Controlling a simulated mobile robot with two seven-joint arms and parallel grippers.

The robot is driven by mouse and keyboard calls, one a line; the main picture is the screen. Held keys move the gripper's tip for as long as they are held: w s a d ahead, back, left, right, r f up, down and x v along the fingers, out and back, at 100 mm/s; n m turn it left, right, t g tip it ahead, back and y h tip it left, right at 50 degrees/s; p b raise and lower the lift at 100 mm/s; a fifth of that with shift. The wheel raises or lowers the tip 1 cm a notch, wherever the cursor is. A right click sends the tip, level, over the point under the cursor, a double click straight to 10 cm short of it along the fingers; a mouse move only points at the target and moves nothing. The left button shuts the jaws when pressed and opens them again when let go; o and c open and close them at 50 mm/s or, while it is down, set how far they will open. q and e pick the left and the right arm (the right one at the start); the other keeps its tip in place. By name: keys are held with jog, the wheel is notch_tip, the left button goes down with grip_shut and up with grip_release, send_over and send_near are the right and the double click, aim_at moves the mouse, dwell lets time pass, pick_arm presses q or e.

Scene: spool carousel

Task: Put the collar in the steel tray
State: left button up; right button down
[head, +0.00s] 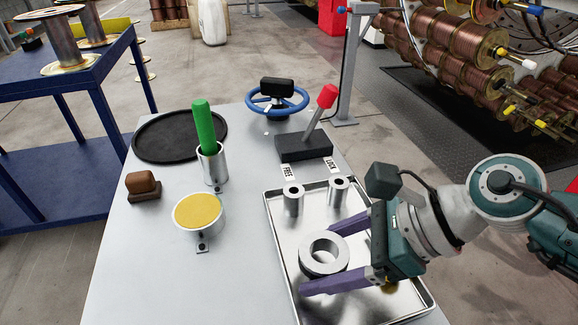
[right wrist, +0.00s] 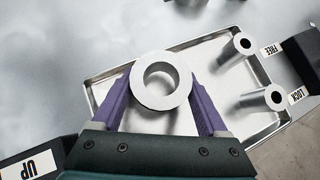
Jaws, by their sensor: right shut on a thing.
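The collar is a thick grey metal ring (head: 304,256) with a round hole. My right gripper (head: 318,258) has its two purple fingers closed on opposite sides of it. In the head view the collar lies over the steel tray (head: 267,215), inside its rim. In the right wrist view the collar (right wrist: 137,82) sits between the fingers and overlaps the tray's rim (right wrist: 100,77), so it looks raised; its exact height is unclear. My left gripper is not in view.
Two small hollow cylinders (head: 292,202) (head: 338,190) stand in the tray's far part. Beyond it is a red-handled lever (head: 318,115) with FREE and LOCK labels. A yellow-topped cup (head: 198,212), a green-handled tool (head: 204,125) and a blue handwheel (head: 277,100) stand on the table.

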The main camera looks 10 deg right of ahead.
jog(key=shift+f, duration=0.3)
grip_release()
jog(key=p+v, duration=0.3)
jog(key=v, duration=0.7)
dwell(0.5)
